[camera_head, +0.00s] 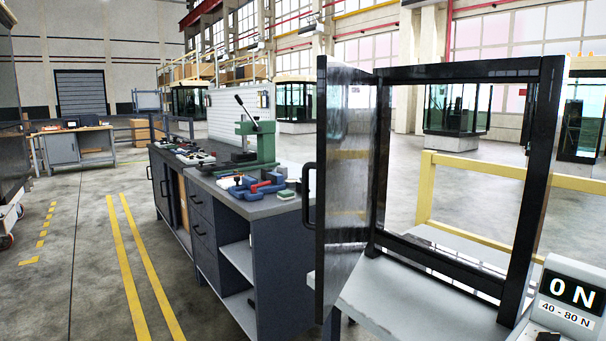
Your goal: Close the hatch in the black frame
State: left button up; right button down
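The black frame (541,165) stands upright on a light grey surface at the right of the head view. Its hatch (345,185) is a dark, shiny panel hinged on the frame's left side. The hatch stands wide open, swung out toward me, so the frame's opening is clear and I see through it. A black bar handle (309,193) sits on the hatch's left face. Neither of my grippers shows in this view.
A grey display (570,297) reading "0 N" and "40 - 80 N" stands at the lower right. A workbench (275,205) with a green press (256,140) and tools is left of the hatch. A yellow rail (480,168) runs behind the frame.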

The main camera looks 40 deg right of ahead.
aim_at(347, 93)
jog(key=i, duration=1.5)
jog(key=z, duration=3.8)
jog(key=k, duration=0.55)
jog(key=u, duration=0.35)
